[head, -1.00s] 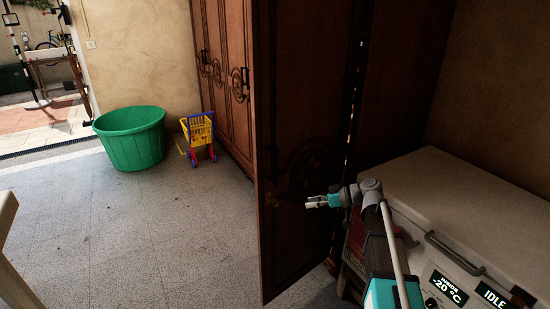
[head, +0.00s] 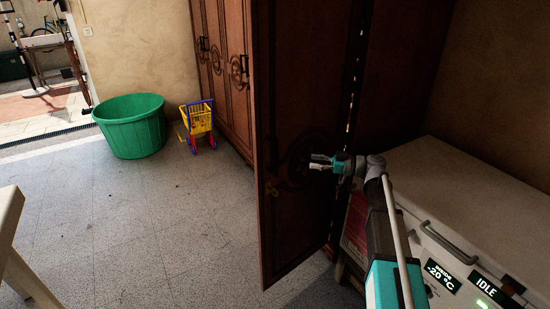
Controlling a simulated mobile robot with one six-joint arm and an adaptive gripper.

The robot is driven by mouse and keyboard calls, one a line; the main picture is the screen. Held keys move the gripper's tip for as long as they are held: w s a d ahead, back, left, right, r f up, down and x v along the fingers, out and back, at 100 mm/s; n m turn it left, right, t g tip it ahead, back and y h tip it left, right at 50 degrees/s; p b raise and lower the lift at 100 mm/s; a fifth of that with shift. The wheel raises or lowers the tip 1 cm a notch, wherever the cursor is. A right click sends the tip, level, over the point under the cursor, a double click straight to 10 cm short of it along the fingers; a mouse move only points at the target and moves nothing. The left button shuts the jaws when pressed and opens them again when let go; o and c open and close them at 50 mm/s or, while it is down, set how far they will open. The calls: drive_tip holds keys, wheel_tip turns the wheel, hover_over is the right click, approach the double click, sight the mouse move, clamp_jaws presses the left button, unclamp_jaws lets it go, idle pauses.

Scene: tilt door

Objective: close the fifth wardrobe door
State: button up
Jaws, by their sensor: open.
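The open wardrobe door (head: 300,110) is dark brown wood with a carved round ornament and stands swung out from the wardrobe, its free edge toward the left. It appears to be the fifth door. The other wardrobe doors (head: 222,70) behind it look shut. My gripper (head: 314,162) is open and empty, in front of the door's face at the height of the carved ornament. I cannot tell whether it touches the door. A light gap shows along the hinge side. The inside of the wardrobe is hidden.
A white chest freezer (head: 440,170) stands at the right, under my arm. A green tub (head: 132,128) and a toy shopping cart (head: 197,122) stand on the floor at the left. A table edge (head: 15,240) is at the lower left. The tiled floor between is clear.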

hover_over(275, 176)
drive_tip(key=shift+w, duration=0.4)
idle(0.3)
clamp_jaws()
idle(0.3)
